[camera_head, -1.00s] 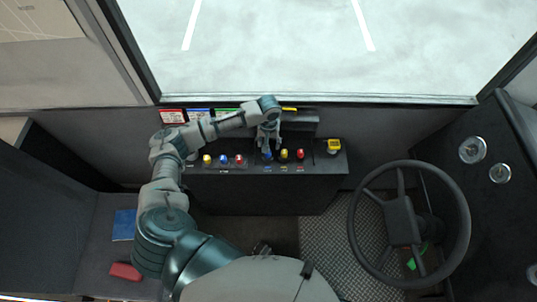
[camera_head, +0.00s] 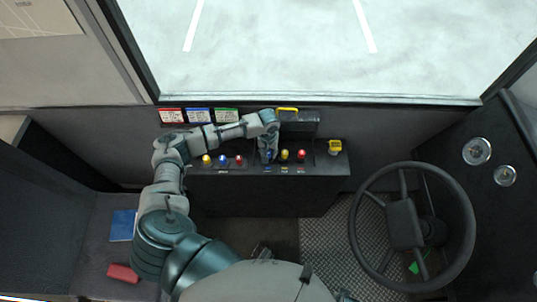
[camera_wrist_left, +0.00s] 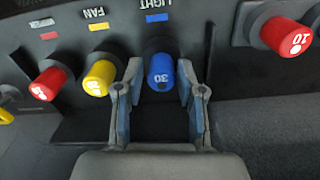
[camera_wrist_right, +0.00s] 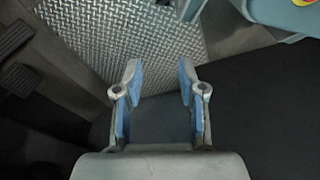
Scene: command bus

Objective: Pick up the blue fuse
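The blue fuse (camera_wrist_left: 160,72), marked 30, stands in the dark panel under the LIGHT label in the left wrist view. My left gripper (camera_wrist_left: 159,72) is open, with one finger on each side of the blue fuse; I see small gaps, and it is not closed on it. In the head view my left gripper (camera_head: 268,147) is over the right-hand fuse group and partly hides the blue fuse (camera_head: 268,156). A second blue fuse (camera_head: 222,159) stands in the left-hand group. My right gripper (camera_wrist_right: 158,75) is open and empty above the floor.
Close beside the blue fuse are a yellow fuse (camera_wrist_left: 99,77) and a red fuse (camera_wrist_left: 48,84). Another red fuse (camera_wrist_left: 285,36) stands on the other side. A yellow device (camera_head: 334,146) sits at the panel's right end. The steering wheel (camera_head: 357,230) is to the right.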

